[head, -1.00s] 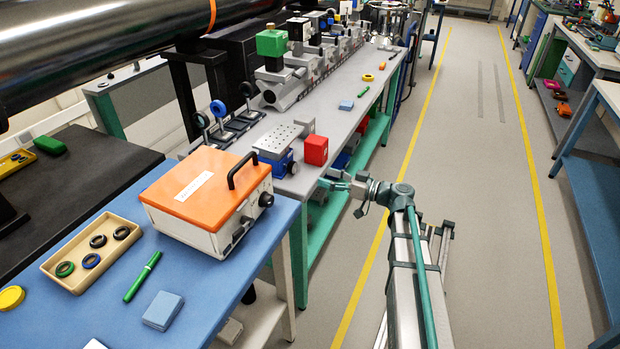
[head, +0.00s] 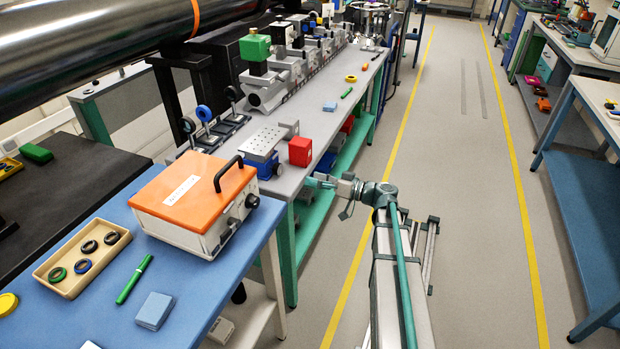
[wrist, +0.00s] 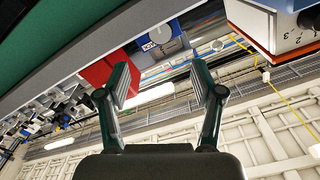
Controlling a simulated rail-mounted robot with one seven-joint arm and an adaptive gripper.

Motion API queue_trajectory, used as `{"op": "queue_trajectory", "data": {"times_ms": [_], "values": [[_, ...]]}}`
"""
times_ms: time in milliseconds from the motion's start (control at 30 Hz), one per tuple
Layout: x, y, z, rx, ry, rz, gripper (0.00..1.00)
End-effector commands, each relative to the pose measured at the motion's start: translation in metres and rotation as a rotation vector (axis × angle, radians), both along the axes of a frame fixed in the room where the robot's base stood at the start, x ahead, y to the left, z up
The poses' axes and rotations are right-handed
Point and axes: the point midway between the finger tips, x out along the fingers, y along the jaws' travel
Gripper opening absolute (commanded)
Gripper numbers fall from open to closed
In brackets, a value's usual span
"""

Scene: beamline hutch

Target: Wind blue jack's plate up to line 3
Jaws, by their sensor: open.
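The blue jack (head: 264,167) stands on the grey bench near its front edge, with a perforated grey plate (head: 262,140) on top. The plate looks low over the jack's body; I cannot read any numbered lines. In the wrist view the jack (wrist: 164,40) shows a blue face with a pale label and a round grey part. My gripper (head: 313,181) is in front of the bench edge, to the right of the jack and apart from it. In the wrist view my gripper (wrist: 162,79) is open and empty, its fingers spread below the jack in the picture.
A red block (head: 300,151) stands right of the jack; it also shows beside the left finger (wrist: 98,72). An orange-topped box (head: 195,195) with a handle and a dial stands on the blue table.

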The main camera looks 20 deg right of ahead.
Motion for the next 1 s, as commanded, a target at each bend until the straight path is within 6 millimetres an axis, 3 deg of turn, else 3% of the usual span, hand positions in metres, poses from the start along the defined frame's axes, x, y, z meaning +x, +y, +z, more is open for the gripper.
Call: {"op": "queue_trajectory", "data": {"times_ms": [367, 633, 800, 1000], "values": [[0.006, 0.005, -0.024, -0.064, -0.100, 0.009, 0.67], [0.007, 0.011, -0.013, -0.216, -0.284, 0.008, 0.67], [0.008, 0.012, 0.006, -0.334, -0.406, 0.002, 0.67], [0.014, 0.017, 0.005, -0.373, -0.443, 0.001, 0.67]]}}
